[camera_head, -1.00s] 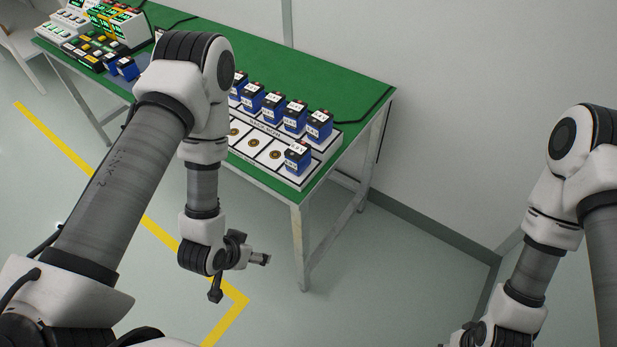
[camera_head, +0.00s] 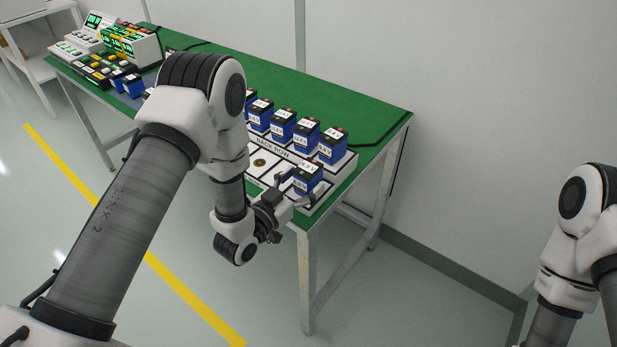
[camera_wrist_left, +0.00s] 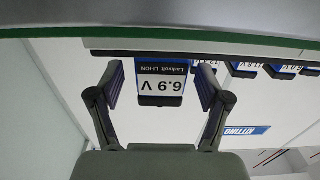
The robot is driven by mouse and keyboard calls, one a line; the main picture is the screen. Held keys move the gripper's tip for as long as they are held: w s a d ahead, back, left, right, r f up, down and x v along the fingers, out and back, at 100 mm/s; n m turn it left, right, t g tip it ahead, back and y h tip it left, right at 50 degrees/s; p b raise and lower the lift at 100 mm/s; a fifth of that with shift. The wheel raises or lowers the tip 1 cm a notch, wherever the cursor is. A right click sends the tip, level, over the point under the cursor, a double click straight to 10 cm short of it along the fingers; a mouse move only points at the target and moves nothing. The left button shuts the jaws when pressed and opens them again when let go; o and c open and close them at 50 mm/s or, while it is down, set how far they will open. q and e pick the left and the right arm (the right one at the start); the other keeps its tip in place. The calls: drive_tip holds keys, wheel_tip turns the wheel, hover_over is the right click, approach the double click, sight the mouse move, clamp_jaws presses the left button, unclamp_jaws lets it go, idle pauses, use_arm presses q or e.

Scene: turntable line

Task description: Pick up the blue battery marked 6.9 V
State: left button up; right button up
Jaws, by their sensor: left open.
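The blue battery (camera_head: 307,180) with a white label stands on the front row of the white rack at its right end. In the left wrist view the battery (camera_wrist_left: 161,88) appears upside down, and its label reads 6.9 V. My left gripper (camera_head: 297,190) is open at the battery, and it also shows in the left wrist view (camera_wrist_left: 160,82). Its two fingers are on either side of the battery, with a visible gap on each side. The battery stands on the rack and is not gripped. My right gripper is out of view.
Several similar blue batteries (camera_head: 283,125) stand in the back row of the white rack (camera_head: 343,170), close behind. The green table (camera_head: 370,115) is clear to the back right. Electronic devices (camera_head: 132,45) stand at its far left end.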

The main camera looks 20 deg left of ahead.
use_arm(q)
drive_tip(key=shift+x, duration=1.25)
drive_tip(key=shift+a+f, duration=0.1)
clamp_jaws()
